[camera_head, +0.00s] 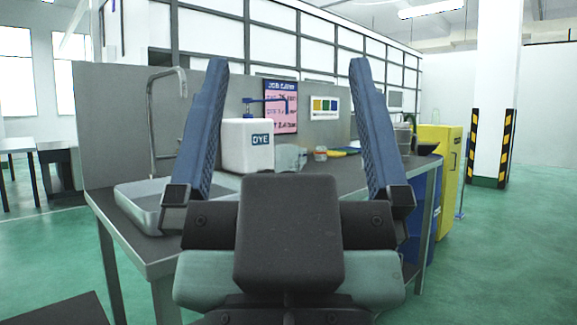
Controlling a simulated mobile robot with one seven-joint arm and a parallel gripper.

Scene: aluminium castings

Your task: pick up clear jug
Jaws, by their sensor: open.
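A small translucent, pale object that looks like the clear jug (288,158) stands on the grey workbench (155,240), just right of the white DYE container. It is partly cut off from below by my gripper's body, and its shape is too small to tell well. My gripper (288,68) is in the foreground, with its two blue fingers spread wide and nothing between them. In the picture the jug appears between the fingers, but it lies well beyond them on the bench.
The white DYE container (246,146) with a blue pump stands left of the jug. A sink (140,195) with a tall tap is at the bench's left. A small orange-topped item (320,155) lies right of the jug. A yellow cabinet (448,165) stands beyond the bench. Green floor is clear at right.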

